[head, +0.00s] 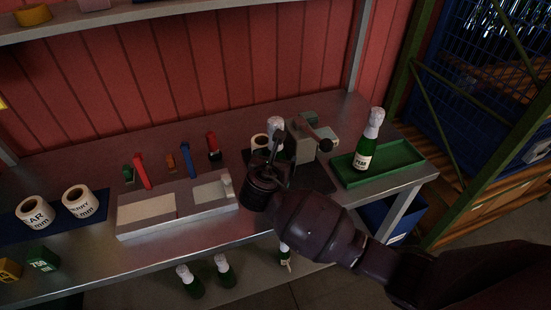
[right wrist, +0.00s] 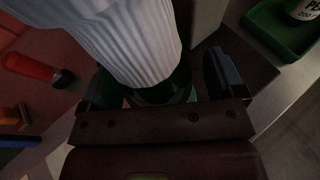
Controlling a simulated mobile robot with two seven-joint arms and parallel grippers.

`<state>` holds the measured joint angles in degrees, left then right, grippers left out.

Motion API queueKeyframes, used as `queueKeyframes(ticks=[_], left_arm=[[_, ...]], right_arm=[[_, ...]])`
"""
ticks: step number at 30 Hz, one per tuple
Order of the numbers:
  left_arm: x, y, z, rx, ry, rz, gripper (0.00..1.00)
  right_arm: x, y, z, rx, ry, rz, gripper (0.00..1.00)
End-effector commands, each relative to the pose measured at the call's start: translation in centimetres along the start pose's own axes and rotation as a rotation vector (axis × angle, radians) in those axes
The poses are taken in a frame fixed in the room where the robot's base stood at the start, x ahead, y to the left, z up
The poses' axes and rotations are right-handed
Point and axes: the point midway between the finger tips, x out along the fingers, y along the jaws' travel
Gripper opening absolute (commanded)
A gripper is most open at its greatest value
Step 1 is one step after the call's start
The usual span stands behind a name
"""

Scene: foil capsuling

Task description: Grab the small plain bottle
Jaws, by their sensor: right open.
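A bottle with a white pleated foil top (head: 275,123) stands at the device on the right half of the bench; my gripper hides most of its body. My right gripper (head: 268,150) is in front of it, jaws open. In the right wrist view the white foil (right wrist: 125,40) and dark green glass (right wrist: 163,92) lie between the spread fingers (right wrist: 160,88), with a gap to the right finger; contact on the left side is unclear. No label shows on the visible part. My left gripper is not in view.
A labelled green bottle (head: 367,145) stands in a green tray (head: 407,164) at right. A grey device with a dark knob (head: 324,144) is close to my right gripper. A grey box (head: 180,208), label rolls (head: 35,210) and coloured tools are left. Several bottles (head: 224,271) stand below.

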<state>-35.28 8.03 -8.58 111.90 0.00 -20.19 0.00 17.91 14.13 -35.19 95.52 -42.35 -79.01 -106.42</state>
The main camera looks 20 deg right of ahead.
Motion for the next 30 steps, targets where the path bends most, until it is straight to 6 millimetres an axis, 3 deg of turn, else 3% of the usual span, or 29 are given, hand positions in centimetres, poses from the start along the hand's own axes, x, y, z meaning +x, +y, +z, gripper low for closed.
queueKeyframes(ticks=[6, 20, 30], left_arm=[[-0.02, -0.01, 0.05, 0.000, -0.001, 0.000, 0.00], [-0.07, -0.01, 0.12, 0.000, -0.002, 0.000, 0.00], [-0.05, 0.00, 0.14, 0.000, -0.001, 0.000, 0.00]], right_arm=[[0.02, 0.00, 0.00, 0.001, 0.000, 0.000, 0.85], [-0.03, 0.04, 0.10, 0.002, -0.002, 0.001, 0.15], [-0.34, 0.08, 0.94, 0.004, -0.004, 0.002, 0.14]])
